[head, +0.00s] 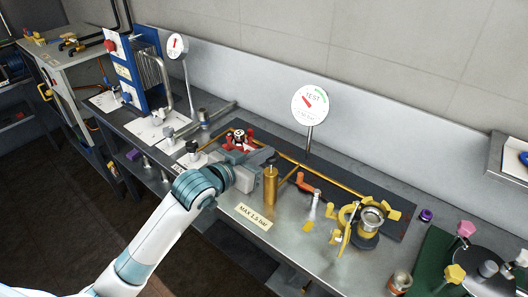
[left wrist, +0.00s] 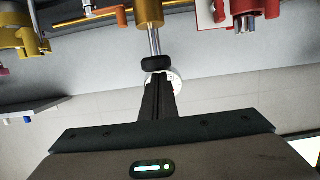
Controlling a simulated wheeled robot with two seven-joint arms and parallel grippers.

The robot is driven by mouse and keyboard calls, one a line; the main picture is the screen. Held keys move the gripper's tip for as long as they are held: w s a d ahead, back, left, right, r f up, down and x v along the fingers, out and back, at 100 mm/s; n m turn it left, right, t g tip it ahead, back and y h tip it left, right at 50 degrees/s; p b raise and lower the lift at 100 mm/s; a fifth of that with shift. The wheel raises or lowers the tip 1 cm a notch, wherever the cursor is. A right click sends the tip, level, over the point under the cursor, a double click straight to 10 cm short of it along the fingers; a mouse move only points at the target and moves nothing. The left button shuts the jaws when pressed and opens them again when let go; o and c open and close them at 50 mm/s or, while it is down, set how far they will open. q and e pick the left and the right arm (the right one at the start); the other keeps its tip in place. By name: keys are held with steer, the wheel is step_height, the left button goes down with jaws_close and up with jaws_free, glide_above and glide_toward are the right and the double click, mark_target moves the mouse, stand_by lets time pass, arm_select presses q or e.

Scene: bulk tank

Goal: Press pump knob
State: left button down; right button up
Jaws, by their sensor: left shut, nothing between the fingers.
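The pump is an upright brass cylinder (head: 271,187) on the steel bench. It also shows in the left wrist view (left wrist: 149,12), where a thin rod (left wrist: 154,40) leads from it to a black pump knob (left wrist: 155,63). My left gripper (head: 268,157) is at the top of the pump in the head view, where the knob is not clearly visible. In the left wrist view its dark fingers (left wrist: 159,80) are shut and empty, with their tips close to the knob. I cannot tell whether they touch it. My right gripper is not in view.
A round TEST gauge (head: 309,104) stands on a post behind the pump. A red-handled valve (head: 237,140) is left of it, an orange-handled part (head: 308,184) and a yellow clamp fitting (head: 371,218) right. A "MAX 1.5 bar" label (head: 254,216) lies in front.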

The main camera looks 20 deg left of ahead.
arm_select(q)
step_height(320, 180, down, 4)
steer(key=shift+r+b, duration=0.2)
steer(key=shift+b, duration=0.3)
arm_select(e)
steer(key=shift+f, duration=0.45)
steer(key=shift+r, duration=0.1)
